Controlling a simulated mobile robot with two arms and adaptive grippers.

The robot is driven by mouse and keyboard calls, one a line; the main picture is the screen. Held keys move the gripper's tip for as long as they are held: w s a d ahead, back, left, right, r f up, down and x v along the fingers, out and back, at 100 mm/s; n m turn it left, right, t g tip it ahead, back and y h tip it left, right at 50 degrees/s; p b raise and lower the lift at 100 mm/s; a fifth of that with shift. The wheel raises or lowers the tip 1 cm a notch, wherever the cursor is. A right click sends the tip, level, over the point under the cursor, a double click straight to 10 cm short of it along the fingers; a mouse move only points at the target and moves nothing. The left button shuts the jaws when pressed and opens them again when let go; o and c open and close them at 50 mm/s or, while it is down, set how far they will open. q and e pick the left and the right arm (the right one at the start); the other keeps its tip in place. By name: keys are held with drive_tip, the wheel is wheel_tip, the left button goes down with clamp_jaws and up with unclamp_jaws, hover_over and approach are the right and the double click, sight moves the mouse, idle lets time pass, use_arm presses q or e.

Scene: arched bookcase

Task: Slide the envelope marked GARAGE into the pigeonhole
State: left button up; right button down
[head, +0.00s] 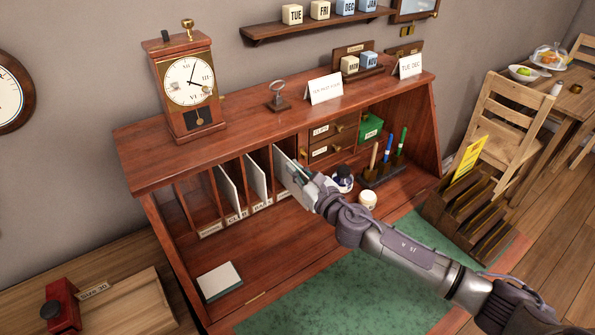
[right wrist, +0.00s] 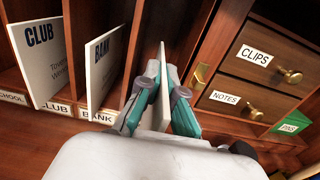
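A white envelope (head: 285,163) stands nearly upright, its front edge inside the pigeonhole right of BANK. It shows edge-on in the right wrist view (right wrist: 162,85), so its marking cannot be read. My right gripper (head: 299,175) is shut on it; its teal-padded fingers (right wrist: 158,100) press both faces. The CLUB envelope (right wrist: 37,62) and the BANK envelope (right wrist: 106,62) stand in their own labelled pigeonholes to the left. The SCHOOL slot (head: 203,208) looks empty. The label of the slot in front of my gripper is not readable. My left gripper is not in view.
Drawers marked CLIPS (right wrist: 258,57) and NOTES (right wrist: 232,100) stand close right of the slot. An ink bottle (head: 343,178), a white jar (head: 367,200) and a pen stand (head: 385,175) are near my right gripper. A white pad (head: 219,279) lies at the desk's left.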

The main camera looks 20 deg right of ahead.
sight(307, 180)
drive_tip(key=shift+b+x, duration=0.55)
drive_tip(key=shift+x, duration=3.15)
drive_tip(key=c, duration=1.2)
unclamp_jaws()
drive_tip(key=shift+c, duration=0.2)
drive_tip(key=shift+s+f, duration=0.1)
drive_tip(key=shift+s, duration=0.05)
drive_tip(key=v, duration=1.1)
drive_tip(key=shift+s+d, duration=0.2)
drive_tip(key=shift+s, duration=0.2)
drive_tip(key=shift+r, duration=0.2)
